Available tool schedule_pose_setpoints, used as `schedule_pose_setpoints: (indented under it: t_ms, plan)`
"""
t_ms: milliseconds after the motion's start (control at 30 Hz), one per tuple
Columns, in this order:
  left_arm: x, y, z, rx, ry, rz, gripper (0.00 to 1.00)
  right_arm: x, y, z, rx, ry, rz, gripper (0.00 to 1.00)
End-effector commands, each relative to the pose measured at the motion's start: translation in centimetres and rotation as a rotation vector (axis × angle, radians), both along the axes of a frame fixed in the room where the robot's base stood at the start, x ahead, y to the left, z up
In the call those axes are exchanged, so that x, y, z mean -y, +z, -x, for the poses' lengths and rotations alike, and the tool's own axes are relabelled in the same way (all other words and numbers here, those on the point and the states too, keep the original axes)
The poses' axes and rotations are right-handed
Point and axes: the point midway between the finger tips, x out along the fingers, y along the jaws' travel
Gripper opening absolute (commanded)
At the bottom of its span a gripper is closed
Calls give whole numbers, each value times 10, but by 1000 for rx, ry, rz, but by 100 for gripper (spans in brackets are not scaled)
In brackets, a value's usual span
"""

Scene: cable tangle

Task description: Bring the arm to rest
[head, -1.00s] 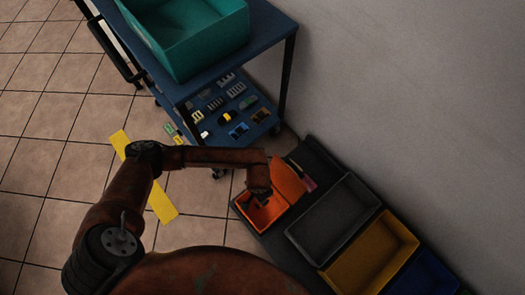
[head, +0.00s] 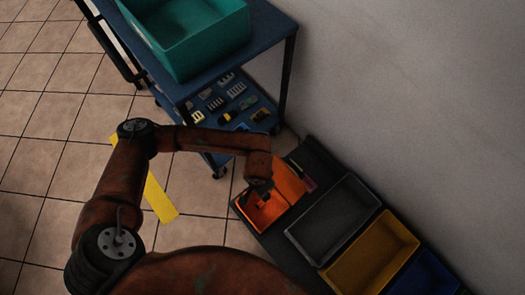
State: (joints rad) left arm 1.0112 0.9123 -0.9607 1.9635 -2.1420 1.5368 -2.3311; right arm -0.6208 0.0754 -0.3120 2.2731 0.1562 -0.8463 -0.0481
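My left arm (head: 122,175) comes in from the lower left and bends over to the right. My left gripper (head: 263,194) points down over the orange bin (head: 250,219). It is small and dark, and I cannot tell whether its fingers are open or shut or hold anything. The wrist hides part of the bin. My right gripper is not in view.
Grey (head: 345,190), yellow (head: 398,228) and blue (head: 428,275) bins stand in a row along the wall. A blue cart (head: 270,28) carries a teal crate (head: 205,50), with several small parts on its lower shelf. Yellow tape (head: 160,202) marks the tiled floor.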

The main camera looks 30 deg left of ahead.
Motion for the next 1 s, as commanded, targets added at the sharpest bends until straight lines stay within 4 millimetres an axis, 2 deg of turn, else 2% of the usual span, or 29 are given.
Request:
schedule_pose_setpoints:
  t_ms: [200,733,867,967,1000]
  plan:
    - [0,14,0,-1,1,-1,39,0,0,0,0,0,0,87]
    - [3,13,3,-5,6,12,39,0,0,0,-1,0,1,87]
    - [33,13,22,-51,57,118,39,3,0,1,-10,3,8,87]
    - [82,21,52,-137,161,293,39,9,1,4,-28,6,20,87]
    - [105,30,66,-188,220,381,39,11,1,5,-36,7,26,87]
